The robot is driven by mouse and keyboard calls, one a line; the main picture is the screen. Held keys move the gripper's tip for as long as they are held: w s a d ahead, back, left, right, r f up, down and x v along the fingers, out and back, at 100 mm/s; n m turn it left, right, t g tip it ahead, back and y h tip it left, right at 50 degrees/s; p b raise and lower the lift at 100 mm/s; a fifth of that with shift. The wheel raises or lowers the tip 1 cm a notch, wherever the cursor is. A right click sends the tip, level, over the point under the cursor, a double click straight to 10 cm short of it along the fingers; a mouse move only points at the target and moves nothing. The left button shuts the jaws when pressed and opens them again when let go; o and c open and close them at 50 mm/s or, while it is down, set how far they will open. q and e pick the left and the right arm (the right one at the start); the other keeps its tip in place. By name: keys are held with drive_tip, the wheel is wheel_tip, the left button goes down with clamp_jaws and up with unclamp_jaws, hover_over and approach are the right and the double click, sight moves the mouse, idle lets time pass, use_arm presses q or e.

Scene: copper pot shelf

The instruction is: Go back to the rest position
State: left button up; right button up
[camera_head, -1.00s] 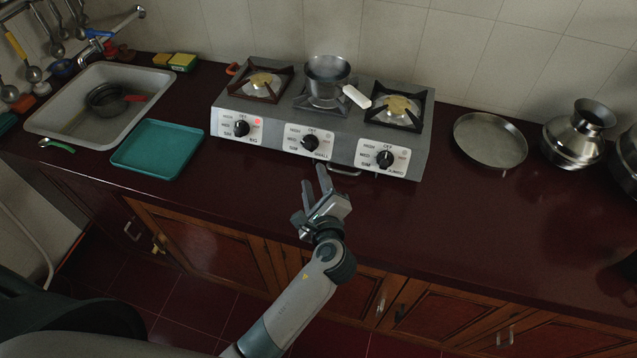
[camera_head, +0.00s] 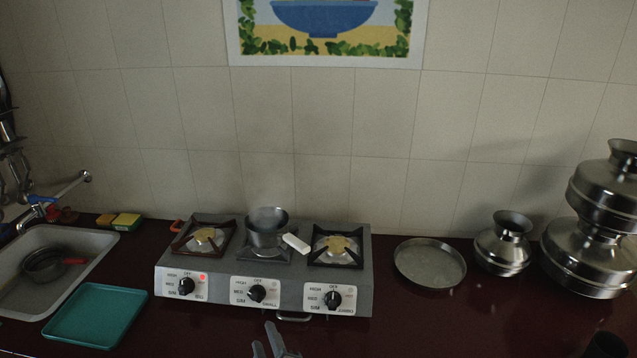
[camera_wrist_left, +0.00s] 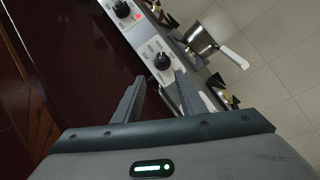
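My left gripper (camera_head: 268,344) shows at the bottom edge of the head view, in front of the stove; only its fingers are in sight. In the left wrist view its two fingers (camera_wrist_left: 156,98) stand apart with nothing between them. The three-burner stove (camera_head: 264,278) is beyond the fingertips. A small metal pot (camera_head: 266,228) with a white handle (camera_head: 296,243) sits on the middle burner and also shows in the left wrist view (camera_wrist_left: 203,38). A red light glows by the left knob. My right gripper is in neither view.
A sink (camera_head: 92,243) holding a dark pan (camera_head: 45,264) is at the left, with a teal tray (camera_head: 96,318) beside it. A round metal plate (camera_head: 430,264) and metal vessels (camera_head: 503,246) stand at the right. The dark red counter (camera_head: 450,325) is clear in front of the plate.

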use_arm(q)
drive_tip(key=s+a+f+n+g, duration=0.1)
drive_tip(key=s+n, duration=0.1)
drive_tip(key=s+a+f+n+g, duration=0.1)
drive_tip(key=s+a+f+n, duration=0.1)
drive_tip(key=s+a+f+n+g, duration=0.1)
drive_tip(key=s+a+f, duration=0.1)
drive_tip(key=s, duration=0.1)
drive_tip(key=shift+n+h, duration=0.3)
drive_tip(key=shift+n, duration=0.1)
drive_tip(key=s+a+f+n+g+h, duration=0.15)
drive_tip(key=s+n+g+h, duration=0.35)
drive_tip(key=s, duration=0.7)
drive_tip(key=s+f+n+g+h, duration=0.1)
drive_tip(key=s+f+n+g, duration=0.1)
drive_tip(key=s+n, duration=0.85)
drive_tip(key=s+f+m+g+b, duration=0.25)
drive_tip(key=f+b, duration=0.35)
drive_tip(key=f, duration=2.8)
drive_tip(key=s+a+f+b, duration=0.1)
drive_tip(key=s+f+b, duration=0.2)
drive_tip(key=s+f, duration=0.6)
drive_tip(key=s+a+f+b, duration=0.1)
drive_tip(key=s+f+b, duration=0.1)
drive_tip(key=s+f, duration=0.8)
wheel_tip(320, 180, down, 4)
drive_tip(key=shift+a+f+b, duration=0.25)
drive_tip(key=shift+a+b, duration=0.05)
drive_tip(key=shift+b, duration=0.1)
